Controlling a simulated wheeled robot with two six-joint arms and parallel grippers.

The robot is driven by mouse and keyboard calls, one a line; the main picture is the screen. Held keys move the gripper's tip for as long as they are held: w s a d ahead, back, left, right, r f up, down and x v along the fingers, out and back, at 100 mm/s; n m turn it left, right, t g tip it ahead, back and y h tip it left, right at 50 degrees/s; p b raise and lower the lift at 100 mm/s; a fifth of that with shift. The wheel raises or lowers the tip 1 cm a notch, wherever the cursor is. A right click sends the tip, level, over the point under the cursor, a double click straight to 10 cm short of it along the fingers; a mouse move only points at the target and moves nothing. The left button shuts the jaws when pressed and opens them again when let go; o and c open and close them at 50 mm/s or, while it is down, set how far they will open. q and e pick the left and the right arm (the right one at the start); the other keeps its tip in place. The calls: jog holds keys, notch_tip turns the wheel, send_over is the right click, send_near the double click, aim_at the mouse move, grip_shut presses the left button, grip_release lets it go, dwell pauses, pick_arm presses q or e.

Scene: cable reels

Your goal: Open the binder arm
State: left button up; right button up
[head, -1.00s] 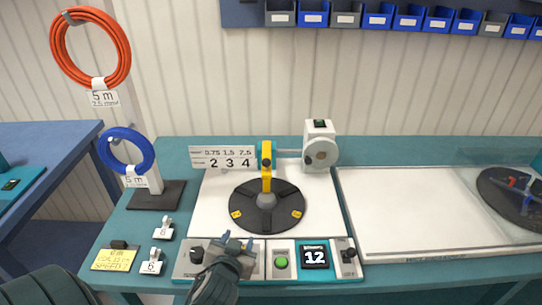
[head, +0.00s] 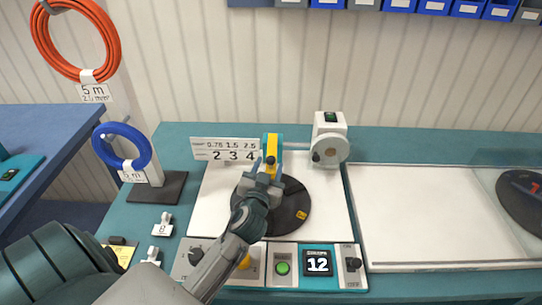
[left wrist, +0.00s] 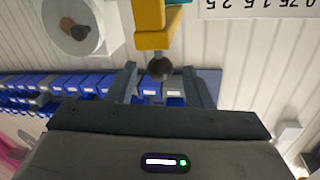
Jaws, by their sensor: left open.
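The binder arm (head: 271,147) is a yellow bar with a dark round knob, on a teal mount above the black turntable (head: 292,212). In the left wrist view, the yellow arm (left wrist: 153,28) comes in from the top and its dark knob (left wrist: 160,68) appears between my fingertips. My left gripper (head: 264,176) is open, in front of the arm and over the turntable, hiding the arm's lower part. Its two fingers (left wrist: 163,85) stand apart on either side of the knob in the left wrist view. Contact with the knob cannot be told. My right gripper is not in view.
A white unit with a round wheel (head: 330,140) stands right of the arm. A number plate (head: 222,150) is behind left. The control panel (head: 283,252) with a green button and a 12 display is in front. Orange (head: 77,70) and blue (head: 122,165) cable coils hang at left.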

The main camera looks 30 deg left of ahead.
aim_at(270, 163)
pick_arm(q)
jog(key=shift+p+x, duration=0.35)
jog(key=shift+x, duration=1.2)
jog(key=c, duration=0.7)
jog(key=shift+r, duration=0.1)
grip_shut()
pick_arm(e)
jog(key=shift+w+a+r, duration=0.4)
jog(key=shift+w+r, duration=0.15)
